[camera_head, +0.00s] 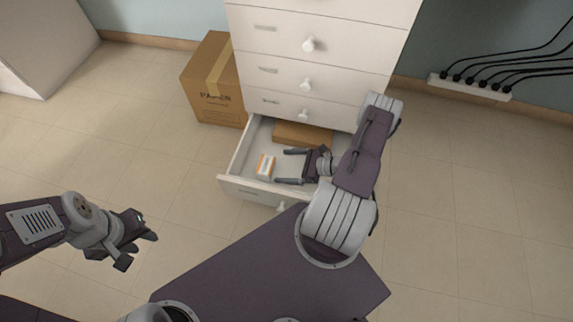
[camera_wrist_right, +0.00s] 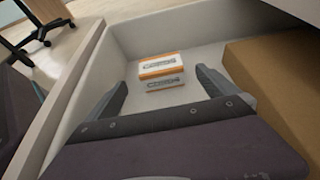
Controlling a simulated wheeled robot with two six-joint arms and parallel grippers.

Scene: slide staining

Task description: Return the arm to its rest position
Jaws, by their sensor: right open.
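My right arm reaches over the open bottom drawer (camera_head: 228,183). Its gripper (camera_head: 283,166) is inside the drawer outline, with fingers spread and nothing between them. In the right wrist view the gripper (camera_wrist_right: 160,82) shows two dark fingers apart. A small orange and white box (camera_head: 265,167) lies in the drawer just beyond the fingertips; it also shows in the right wrist view (camera_wrist_right: 161,67), clear of both fingers. My left gripper (camera_head: 138,250) is over the floor at the lower left, its fingers apart and empty.
A brown box (camera_head: 303,134) lies at the back of the drawer, beside the right gripper. The white cabinet (camera_head: 330,75) rises behind. A cardboard carton (camera_head: 207,85) stands left of it. A power strip (camera_head: 470,87) with cables is at the right wall. The floor at right is clear.

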